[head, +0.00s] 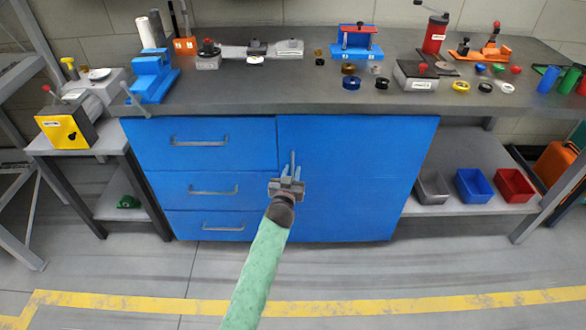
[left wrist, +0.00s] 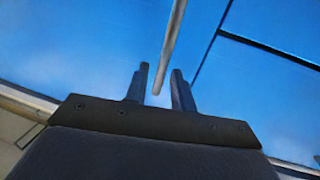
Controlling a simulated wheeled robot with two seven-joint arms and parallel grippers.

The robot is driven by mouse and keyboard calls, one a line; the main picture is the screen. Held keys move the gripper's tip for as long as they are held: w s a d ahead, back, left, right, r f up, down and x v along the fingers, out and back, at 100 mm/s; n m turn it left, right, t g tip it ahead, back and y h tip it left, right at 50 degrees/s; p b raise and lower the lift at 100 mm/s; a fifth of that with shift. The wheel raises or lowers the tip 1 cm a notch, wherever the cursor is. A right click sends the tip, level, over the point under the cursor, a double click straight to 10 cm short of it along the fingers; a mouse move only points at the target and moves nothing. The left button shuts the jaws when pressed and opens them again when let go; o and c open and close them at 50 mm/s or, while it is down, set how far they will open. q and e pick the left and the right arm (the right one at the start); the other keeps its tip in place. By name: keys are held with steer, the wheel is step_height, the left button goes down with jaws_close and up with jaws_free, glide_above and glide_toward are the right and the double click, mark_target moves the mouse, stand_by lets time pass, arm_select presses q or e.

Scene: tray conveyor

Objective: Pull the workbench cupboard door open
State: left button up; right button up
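The blue cupboard door (head: 365,180) fills the right part of the workbench front and looks shut, flush with the drawers beside it. Its grey upright bar handle (head: 292,158) is near the door's left edge. My left gripper (head: 290,172) is in front of the door at the lower end of this handle. In the left wrist view, the handle (left wrist: 172,45) comes down from the top and its end lies between the two fingertips of my left gripper (left wrist: 160,82). The fingers are apart, with a gap on each side of the bar. My right gripper is not in view.
Blue drawers (head: 205,185) with bar handles are left of the door. The dark worktop (head: 250,95) above carries tools and parts. An open shelf (head: 460,208) with grey, blue and red bins is at the right. Free floor (head: 400,275) with a yellow line lies in front.

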arm_select(q)
steer(key=shift+w+d, duration=0.15)
steer(key=shift+w, duration=1)
steer(key=shift+c, duration=0.3)
jaws_close()
steer(key=shift+s, duration=0.1)
